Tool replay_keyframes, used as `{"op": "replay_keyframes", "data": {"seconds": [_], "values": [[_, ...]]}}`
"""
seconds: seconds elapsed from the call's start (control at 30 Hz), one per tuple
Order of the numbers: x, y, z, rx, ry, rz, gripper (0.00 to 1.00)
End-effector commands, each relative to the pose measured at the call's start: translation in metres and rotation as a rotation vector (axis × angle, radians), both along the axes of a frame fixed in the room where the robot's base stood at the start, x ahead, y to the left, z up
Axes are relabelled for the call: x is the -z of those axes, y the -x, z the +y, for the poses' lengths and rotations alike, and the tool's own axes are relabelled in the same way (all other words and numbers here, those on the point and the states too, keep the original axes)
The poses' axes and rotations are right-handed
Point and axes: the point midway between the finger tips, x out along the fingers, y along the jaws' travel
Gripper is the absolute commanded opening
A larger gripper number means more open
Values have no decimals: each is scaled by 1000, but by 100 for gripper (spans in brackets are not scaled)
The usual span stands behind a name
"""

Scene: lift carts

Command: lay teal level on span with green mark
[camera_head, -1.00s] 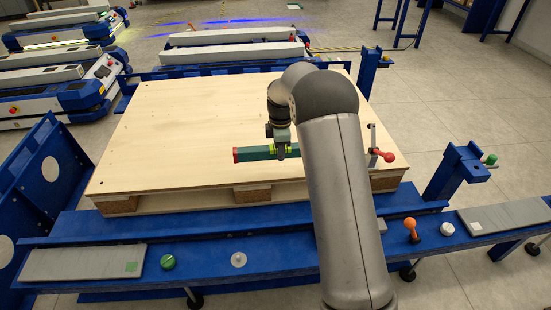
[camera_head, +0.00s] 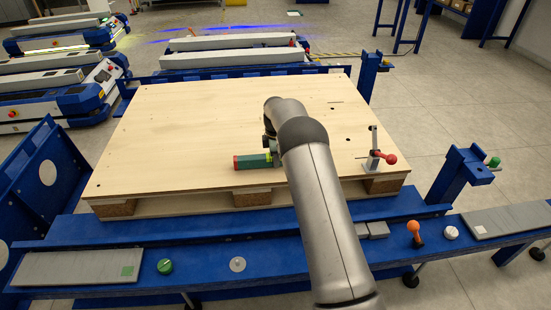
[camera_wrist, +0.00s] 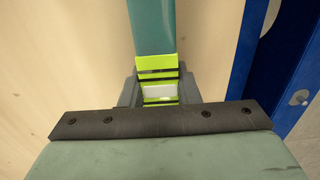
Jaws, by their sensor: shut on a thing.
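The teal level (camera_head: 252,161) has a red end cap at its left end and a yellow-green middle. It is over the wooden pallet top near its front edge; I cannot tell whether it touches the wood. My gripper (camera_wrist: 158,92) is shut on the level's yellow-green middle in the wrist view, with the teal body (camera_wrist: 152,25) running up the picture. My arm hides the level's right part in the head view. The grey span with the green mark (camera_head: 70,267) lies on the blue front rail at the left, apart from the level; its green square is near its right end.
Another grey span (camera_head: 508,219), with a white mark, is at the right. A green knob (camera_head: 165,266), a white disc (camera_head: 237,264) and an orange-topped knob (camera_head: 414,230) stand along the front rail. A red-handled clamp (camera_head: 378,158) stands on the pallet (camera_head: 180,130).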

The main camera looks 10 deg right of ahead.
Motion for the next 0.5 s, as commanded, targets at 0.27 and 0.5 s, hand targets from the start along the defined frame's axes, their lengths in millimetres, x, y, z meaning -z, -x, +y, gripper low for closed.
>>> {"op": "replay_keyframes", "data": {"seconds": [0.27, 0.5], "values": [[4, 0, 0, 0, 0, 1, 34], [4, 0, 0, 0, 0, 1, 51]]}}
